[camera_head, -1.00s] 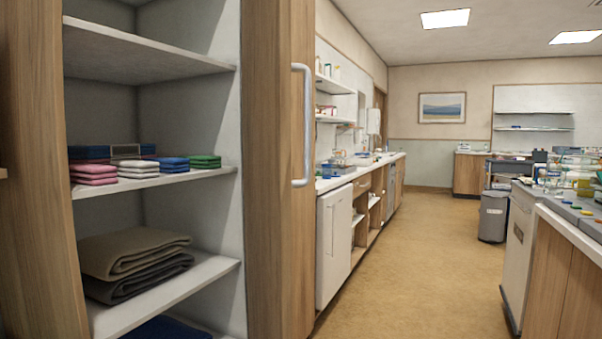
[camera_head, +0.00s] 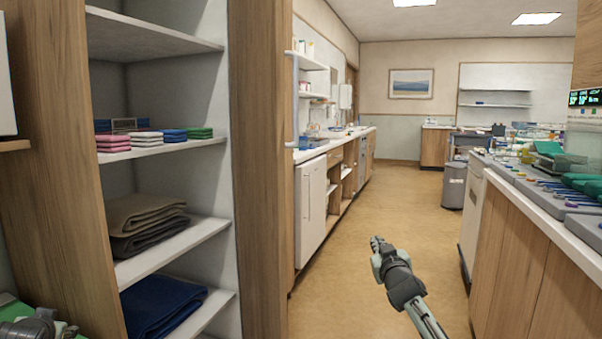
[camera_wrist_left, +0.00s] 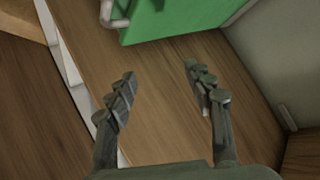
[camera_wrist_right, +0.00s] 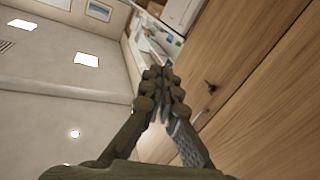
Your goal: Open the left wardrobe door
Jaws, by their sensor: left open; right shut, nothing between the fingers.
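The wardrobe stands at the left of the head view with its shelves (camera_head: 175,148) open to sight. A tall wooden panel (camera_head: 258,170) bounds the shelves on the right, with a pale bar handle (camera_head: 290,100) at its far edge. Another wooden panel (camera_head: 60,170) bounds them on the left. I cannot tell which panel is the left door. My right gripper (camera_head: 376,243) is shut and empty above the aisle floor, apart from the wardrobe. My left gripper (camera_wrist_left: 158,82) is open and empty, over a wooden surface near a green object (camera_wrist_left: 165,22). Only part of it shows at the head view's lower left corner.
Folded pink, white, blue and green cloths (camera_head: 145,138) and brown and dark blankets (camera_head: 145,222) lie on the shelves. A counter (camera_head: 312,205) runs behind the wardrobe. A cluttered worktop (camera_head: 545,215) stands at the right. The aisle floor (camera_head: 400,215) between is clear.

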